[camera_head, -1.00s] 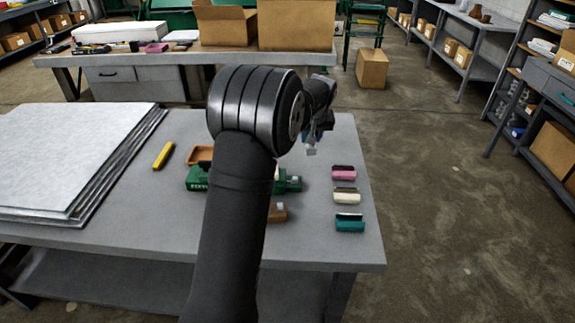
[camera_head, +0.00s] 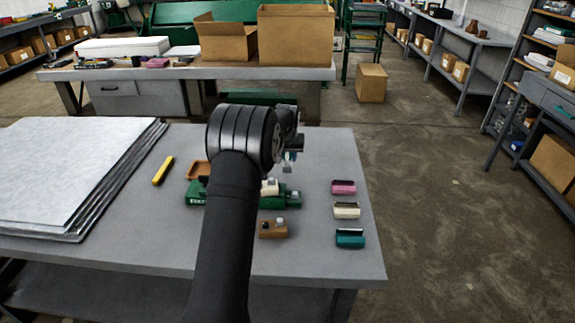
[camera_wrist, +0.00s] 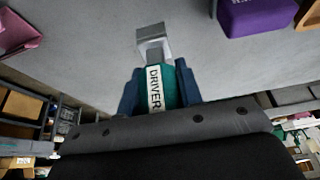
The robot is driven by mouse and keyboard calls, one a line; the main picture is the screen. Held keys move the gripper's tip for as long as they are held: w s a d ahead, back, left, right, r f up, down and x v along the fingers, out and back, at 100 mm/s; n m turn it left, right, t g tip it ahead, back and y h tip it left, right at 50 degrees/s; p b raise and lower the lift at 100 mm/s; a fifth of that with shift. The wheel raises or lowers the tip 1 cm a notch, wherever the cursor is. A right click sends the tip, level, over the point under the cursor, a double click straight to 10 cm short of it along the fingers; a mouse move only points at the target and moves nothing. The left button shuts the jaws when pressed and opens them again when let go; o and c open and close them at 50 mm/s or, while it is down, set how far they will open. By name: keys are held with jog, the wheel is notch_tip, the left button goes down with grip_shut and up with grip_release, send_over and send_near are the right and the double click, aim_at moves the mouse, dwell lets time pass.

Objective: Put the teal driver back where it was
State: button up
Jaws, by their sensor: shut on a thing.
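The teal driver (camera_wrist: 172,88) is between the two blue fingers of my gripper (camera_wrist: 160,90). Its white label reads DRIVER, and a grey metal end (camera_wrist: 153,42) points away from the wrist. In the head view, my gripper (camera_head: 290,155) is small and partly hidden by my arm, above the far part of the grey workbench (camera_head: 310,250). A green case-like thing (camera_head: 282,200) lies on the bench, partly behind my arm. A teal block with a dark top (camera_head: 350,239) lies at the bench's right, in front of a cream block (camera_head: 346,211) and a pink block (camera_head: 343,188).
A brown block (camera_head: 273,230) lies right of my arm. An orange-brown tray (camera_head: 197,169) and a yellow marker (camera_head: 163,171) lie to the left, beside stacked sheets (camera_head: 70,170). The wrist view shows a purple block (camera_wrist: 255,17) and a pink thing (camera_wrist: 18,35).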

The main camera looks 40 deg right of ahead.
aim_at(288, 164)
jog(key=shift+f, duration=1.9)
jog(key=shift+f, duration=0.2)
jog(key=o, duration=1)
jog(key=shift+c, duration=0.2)
jog(key=shift+r, duration=0.1)
jog(key=v, duration=1.2)
